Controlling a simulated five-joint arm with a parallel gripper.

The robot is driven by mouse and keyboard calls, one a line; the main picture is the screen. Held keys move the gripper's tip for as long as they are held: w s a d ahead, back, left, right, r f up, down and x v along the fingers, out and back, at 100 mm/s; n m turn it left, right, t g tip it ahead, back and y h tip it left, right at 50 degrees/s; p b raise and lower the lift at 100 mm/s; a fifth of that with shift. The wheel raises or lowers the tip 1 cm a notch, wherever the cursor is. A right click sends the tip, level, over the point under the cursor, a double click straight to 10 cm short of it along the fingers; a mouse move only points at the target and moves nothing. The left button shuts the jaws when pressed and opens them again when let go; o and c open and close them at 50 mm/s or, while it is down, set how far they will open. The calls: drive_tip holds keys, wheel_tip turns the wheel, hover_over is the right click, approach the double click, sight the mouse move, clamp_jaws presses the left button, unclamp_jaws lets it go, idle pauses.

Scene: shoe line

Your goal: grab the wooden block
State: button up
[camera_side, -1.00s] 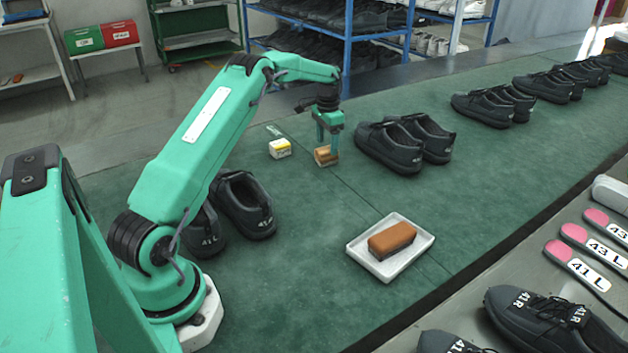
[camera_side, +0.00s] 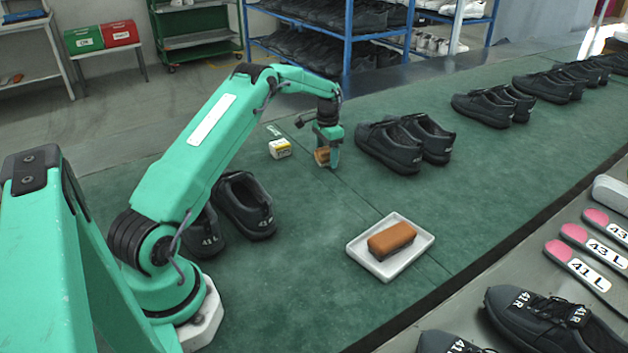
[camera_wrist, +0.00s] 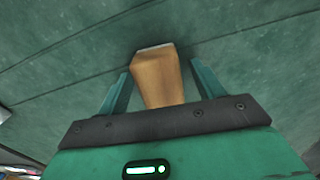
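The wooden block (camera_side: 321,157), tan with a pale end, sits on the green work surface left of a pair of black shoes. My gripper (camera_side: 327,161) is lowered over it, pointing down, and a finger hides part of the block. In the wrist view the block (camera_wrist: 157,78) stands between the two green fingers of my gripper (camera_wrist: 159,72). A narrow gap shows on each side of the block, so the fingers look open around it and not closed on it.
A small white and yellow box (camera_side: 280,149) lies just left of the block. Black shoes (camera_side: 405,143) stand close on the right, and another pair (camera_side: 243,205) stands near my base.

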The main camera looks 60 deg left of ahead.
sight(329, 151)
drive_tip(key=c, duration=1)
drive_tip(key=shift+c, duration=0.2)
drive_tip(key=shift+r, duration=0.1)
drive_tip(key=shift+r, duration=0.8)
drive_tip(key=r, duration=0.3)
drive_tip(key=shift+d, duration=0.4)
drive_tip(key=d+r, duration=0.6)
drive_tip(key=d, duration=0.5)
drive_tip(key=shift+s+r, duration=0.15)
drive_tip(key=shift+s, duration=0.1)
